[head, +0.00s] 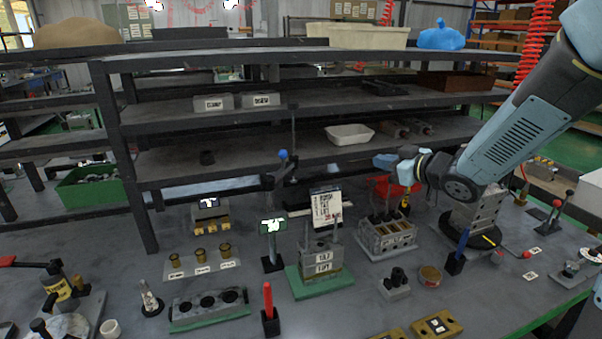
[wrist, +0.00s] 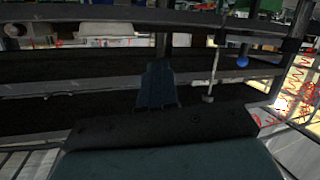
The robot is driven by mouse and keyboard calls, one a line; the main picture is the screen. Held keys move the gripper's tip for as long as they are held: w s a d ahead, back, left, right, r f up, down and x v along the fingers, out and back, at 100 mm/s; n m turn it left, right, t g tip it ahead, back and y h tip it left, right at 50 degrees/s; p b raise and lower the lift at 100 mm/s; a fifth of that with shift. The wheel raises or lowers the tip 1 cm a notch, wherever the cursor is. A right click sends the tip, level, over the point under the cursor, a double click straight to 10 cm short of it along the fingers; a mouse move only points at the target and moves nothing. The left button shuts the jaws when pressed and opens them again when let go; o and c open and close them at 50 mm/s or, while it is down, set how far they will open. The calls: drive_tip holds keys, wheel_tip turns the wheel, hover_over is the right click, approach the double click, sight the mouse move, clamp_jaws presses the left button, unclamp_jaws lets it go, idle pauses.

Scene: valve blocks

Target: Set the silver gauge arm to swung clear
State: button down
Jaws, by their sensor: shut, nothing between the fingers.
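A gauge stand (head: 290,178) with a blue ball knob (head: 283,155) stands at the back of the bench, below the shelves; it looks dark here. The blue knob also shows in the wrist view (wrist: 242,61), right of a thin greyish upright rod (wrist: 214,72) with a small foot. I cannot tell for certain which part is the silver gauge arm, or its exact position. My gripper (head: 384,161) is to the right of the stand, apart from it, above the bench. In the wrist view its fingers (wrist: 158,72) are together and empty, left of the rod.
Dark shelves (head: 230,125) rise behind the stand. A white sign board (head: 326,207) stands just right of it, and a grey block with several rods (head: 386,238) is below my gripper. A post with a lit green display (head: 272,226) stands in front.

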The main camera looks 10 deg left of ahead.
drive_tip(key=s+a+f+n+g+y, duration=0.3)
drive_tip(key=s+a+f+g+y, duration=0.15)
drive_tip(key=a+g+y, duration=0.2)
approach(289, 169)
drive_tip(key=x, duration=0.7)
drive_tip(key=shift+s, duration=0.15)
